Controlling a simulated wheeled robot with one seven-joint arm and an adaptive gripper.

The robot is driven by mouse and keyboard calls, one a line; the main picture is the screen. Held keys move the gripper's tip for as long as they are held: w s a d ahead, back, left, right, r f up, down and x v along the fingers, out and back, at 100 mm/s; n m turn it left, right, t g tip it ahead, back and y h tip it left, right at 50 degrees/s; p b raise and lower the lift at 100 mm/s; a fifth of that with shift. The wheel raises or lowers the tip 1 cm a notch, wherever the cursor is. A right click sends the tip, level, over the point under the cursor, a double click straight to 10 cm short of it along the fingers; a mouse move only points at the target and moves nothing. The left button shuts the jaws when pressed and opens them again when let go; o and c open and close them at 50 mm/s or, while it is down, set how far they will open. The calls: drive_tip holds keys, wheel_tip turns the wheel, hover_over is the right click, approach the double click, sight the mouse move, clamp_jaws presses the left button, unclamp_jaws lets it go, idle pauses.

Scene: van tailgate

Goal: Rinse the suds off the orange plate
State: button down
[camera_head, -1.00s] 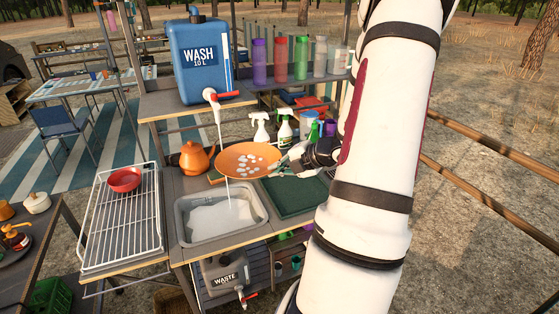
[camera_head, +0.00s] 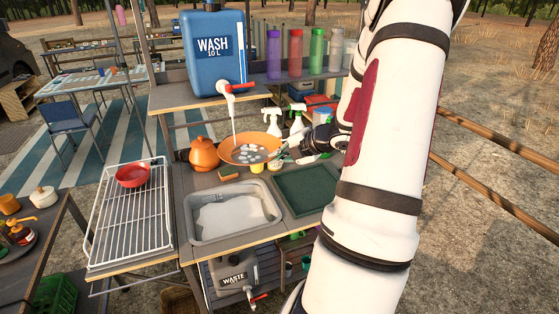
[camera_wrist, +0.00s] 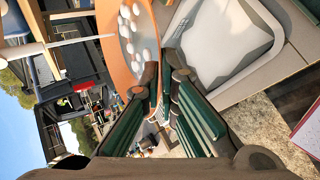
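The orange plate (camera_head: 265,136) is held up behind the sink (camera_head: 192,232), roughly level, with several white suds blobs and a greyish wet patch on it. My gripper (camera_head: 283,152) is shut on its right rim. A white stream (camera_head: 233,120) runs from the red tap (camera_head: 235,87) of the blue wash tank (camera_head: 211,25) and meets the plate's left part. In the wrist view, the plate (camera_wrist: 110,48) shows at the top with its suds, the stream (camera_wrist: 85,41) reaching it from the left. The green-padded fingers (camera_wrist: 160,85) close at its rim.
A drying rack (camera_head: 118,225) with a red bowl (camera_head: 133,176) is at left. Spray bottles (camera_head: 272,119) stand close behind the plate.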

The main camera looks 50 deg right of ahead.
sight(257, 153)
drive_tip(key=shift+w+d+f+b, duration=0.2)
drive_tip(key=shift+w+d, duration=0.05)
drive_tip(key=shift+w, duration=0.8)
drive_tip(key=shift+w+d+f+b, duration=0.2)
drive_tip(key=shift+w+b, duration=0.05)
drive_tip(key=shift+w, duration=0.75)
drive_tip(key=shift+w+d+f+b, duration=0.2)
drive_tip(key=shift+w+d, duration=0.05)
drive_tip(key=shift+w, duration=0.8)
drive_tip(key=s+a+p, duration=0.1)
drive_tip(key=s+p, duration=0.1)
drive_tip(key=s, duration=0.5)
drive_tip(key=shift+s+a, duration=0.35)
drive_tip(key=shift+s, duration=0.05)
drive_tip(key=shift+p, duration=0.3)
drive_tip(key=a+p+v, duration=0.1)
drive_tip(key=p+v, duration=0.3)
drive_tip(key=v, duration=0.2)
drive_tip(key=shift+r, duration=0.25)
drive_tip(key=shift+a, duration=0.15)
